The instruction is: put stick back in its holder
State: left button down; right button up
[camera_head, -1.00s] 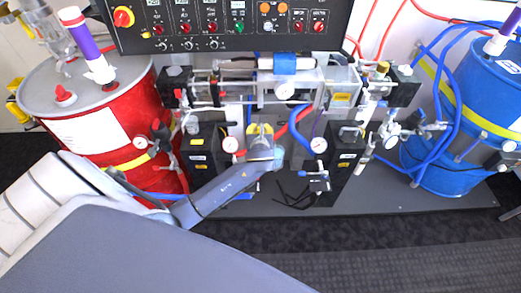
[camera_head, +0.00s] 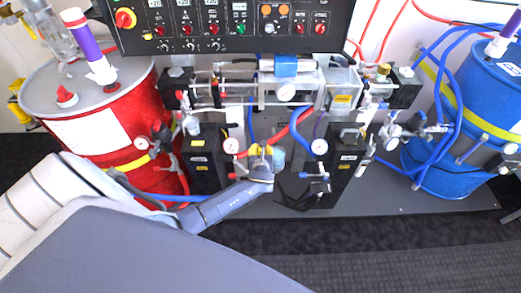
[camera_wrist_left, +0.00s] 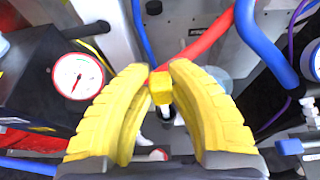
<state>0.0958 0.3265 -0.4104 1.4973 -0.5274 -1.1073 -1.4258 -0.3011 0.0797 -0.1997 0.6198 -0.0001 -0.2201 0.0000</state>
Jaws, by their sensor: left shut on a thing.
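My left gripper (camera_head: 262,151) is in the gap between the two black pump blocks, in front of the machine. In the left wrist view its yellow ribbed fingers (camera_wrist_left: 160,78) curve inward and close on the yellow head of the stick (camera_wrist_left: 161,90). A short dark and pale shaft shows below that head; its lower end is hidden. A pale, see-through round thing (camera_wrist_left: 217,76) sits just right of the fingertips, and a pale round shape also shows beside the gripper in the head view (camera_head: 279,160). I cannot tell whether it is the holder. My right gripper is not in view.
Red (camera_head: 300,122) and blue (camera_head: 302,145) hoses run close behind the gripper. A gauge (camera_wrist_left: 77,76) on the left black block (camera_head: 207,160) and the right black block (camera_head: 347,170) flank it. Red (camera_head: 110,130) and blue drums (camera_head: 470,110) stand farther out. The floor in front is clear.

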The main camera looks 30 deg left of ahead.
pick_arm(q)
jog(key=shift+f, duration=0.4)
jog(key=c, duration=1.3)
grip_release()
jog(key=shift+r, duration=0.1)
